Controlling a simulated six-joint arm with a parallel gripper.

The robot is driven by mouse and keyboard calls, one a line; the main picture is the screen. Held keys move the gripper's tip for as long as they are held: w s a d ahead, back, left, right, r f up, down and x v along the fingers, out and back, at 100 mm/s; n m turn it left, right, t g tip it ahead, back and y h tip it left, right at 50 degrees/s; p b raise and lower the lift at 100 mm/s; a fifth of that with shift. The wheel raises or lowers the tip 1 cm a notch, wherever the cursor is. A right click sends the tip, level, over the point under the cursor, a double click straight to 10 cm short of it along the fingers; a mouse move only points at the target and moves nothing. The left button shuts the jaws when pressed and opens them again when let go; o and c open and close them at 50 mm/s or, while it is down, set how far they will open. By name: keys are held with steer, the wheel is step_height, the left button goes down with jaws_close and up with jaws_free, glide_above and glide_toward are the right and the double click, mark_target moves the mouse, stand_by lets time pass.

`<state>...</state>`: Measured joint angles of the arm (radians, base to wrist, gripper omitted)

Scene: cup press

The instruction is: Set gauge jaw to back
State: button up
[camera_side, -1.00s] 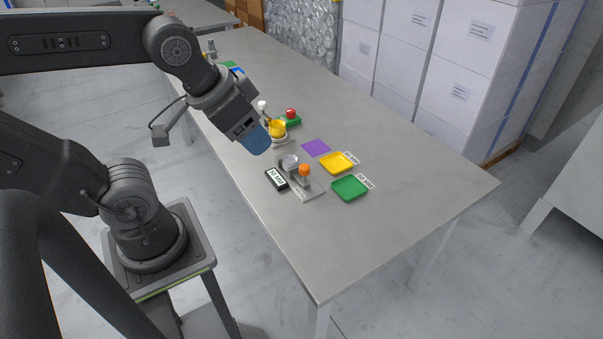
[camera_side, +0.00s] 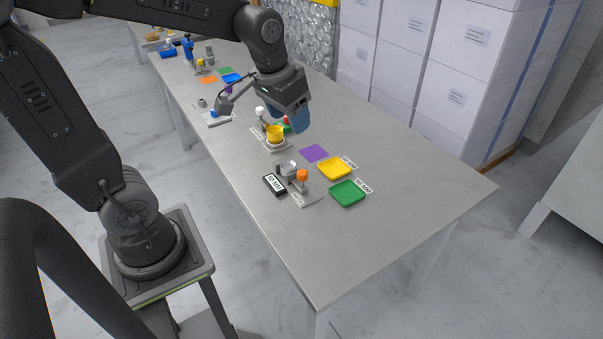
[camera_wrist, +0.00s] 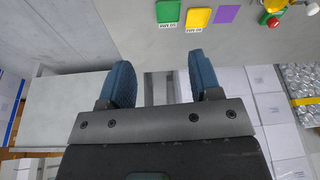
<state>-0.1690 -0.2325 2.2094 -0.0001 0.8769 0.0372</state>
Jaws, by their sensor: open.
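In the side view a small gauge (camera_side: 307,197) lies on the table with a grey base, a silver round part (camera_side: 286,168) and an orange knob (camera_side: 302,175). A black label block (camera_side: 274,185) with white print is at its left. I cannot clearly make out the jaw or its setting. My gripper (camera_side: 289,116) has blue fingers and hangs beyond the gauge, apart from it, above the area around the yellow cup. In the wrist view my gripper (camera_wrist: 160,62) is open with nothing between its fingers. The gauge is not visible there.
A yellow cup (camera_side: 275,132) stands on a small fixture near the red button (camera_side: 286,120), partly behind my gripper. A purple square (camera_side: 313,153), yellow tray (camera_side: 334,168) and green tray (camera_side: 348,193) lie right of the gauge. The table's near end is clear.

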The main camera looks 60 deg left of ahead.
steer(key=w+a+f+n+g, duration=0.1)
steer(key=w+a+f+g, duration=0.1)
steer(key=w+a+f, duration=0.5)
steer(key=n+g, duration=0.1)
glide_above(302, 172)
step_height(302, 172, down, 8)
steer(key=shift+h, duration=0.3)
step_height(302, 172, down, 13)
steer(key=shift+f, duration=0.2)
jaws_close()
